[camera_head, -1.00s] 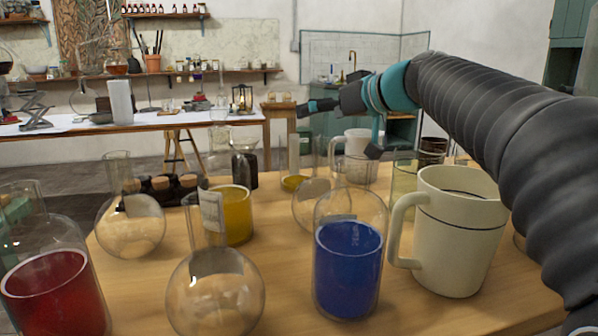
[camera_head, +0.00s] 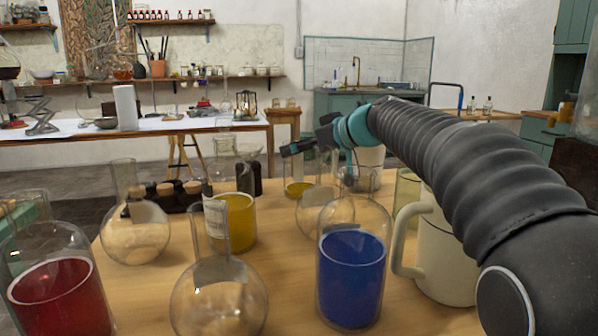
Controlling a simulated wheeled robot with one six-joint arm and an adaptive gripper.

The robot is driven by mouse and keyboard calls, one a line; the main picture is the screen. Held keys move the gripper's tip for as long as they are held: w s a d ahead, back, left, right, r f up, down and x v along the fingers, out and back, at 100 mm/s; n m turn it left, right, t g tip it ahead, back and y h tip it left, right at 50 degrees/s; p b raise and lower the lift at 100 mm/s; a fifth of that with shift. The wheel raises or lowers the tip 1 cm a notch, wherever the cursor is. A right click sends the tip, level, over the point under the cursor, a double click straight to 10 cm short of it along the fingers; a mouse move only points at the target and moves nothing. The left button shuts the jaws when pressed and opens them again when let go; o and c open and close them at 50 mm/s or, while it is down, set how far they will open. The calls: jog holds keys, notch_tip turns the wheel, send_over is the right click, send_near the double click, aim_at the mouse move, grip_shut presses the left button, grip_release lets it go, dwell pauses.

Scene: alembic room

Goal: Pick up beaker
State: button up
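My gripper (camera_head: 319,166) is at the far side of the wooden table, with its two dark fingers spread apart and nothing visible between them. A clear glass beaker (camera_head: 366,180) stands just right of and behind the fingers, partly covered by them. A beaker with yellow liquid (camera_head: 236,222) and a pale label stands left of the gripper, nearer the camera. A small vessel with yellow liquid (camera_head: 299,189) stands below the gripper, partly hidden by a round flask (camera_head: 322,212). I cannot tell which beaker is meant, or whether the fingers touch any glass.
A blue-filled glass vessel (camera_head: 351,275), a round flask (camera_head: 220,300) and a red-filled vessel (camera_head: 60,295) stand in front. A cream mug (camera_head: 445,260) is under my arm. Another flask (camera_head: 135,230) and a dark rack (camera_head: 172,194) are at left. Little free table lies between them.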

jog(key=c, duration=1.5)
jog(key=shift+o, duration=0.2)
jog(key=shift+r, duration=0.25)
